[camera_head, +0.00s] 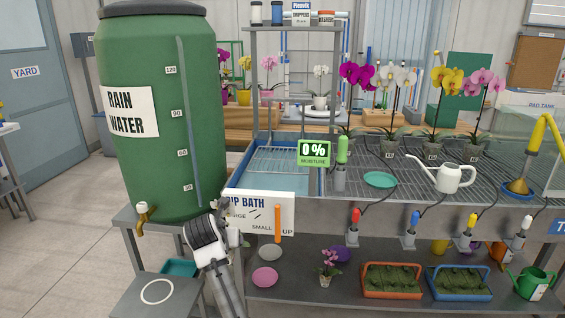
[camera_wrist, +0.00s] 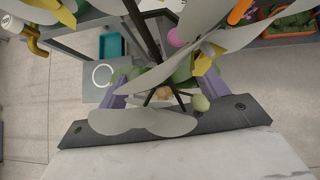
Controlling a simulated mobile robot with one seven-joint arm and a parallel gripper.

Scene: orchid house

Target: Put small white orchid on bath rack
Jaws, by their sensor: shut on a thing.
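My gripper (camera_wrist: 163,92) is shut on a plant with pale white petals (camera_wrist: 150,122), yellow flower parts and dark stems. I take it to be the small white orchid; its petals fill much of the wrist view, and its pot is not clear there. In the head view my gripper (camera_head: 228,212) is in front of the dip bath sign, left of the bath, and the held plant is mostly hidden. The bath rack (camera_head: 285,166) is a wire grid in the blue-walled dip bath at the left end of the bench, and it looks empty.
The green rain water barrel (camera_head: 165,165) stands close left of my gripper. A 0 % moisture display (camera_head: 313,153) and a green-topped probe stand at the bath's right. Several potted orchids line the bench back. Another white orchid (camera_head: 320,74) stands behind the bath.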

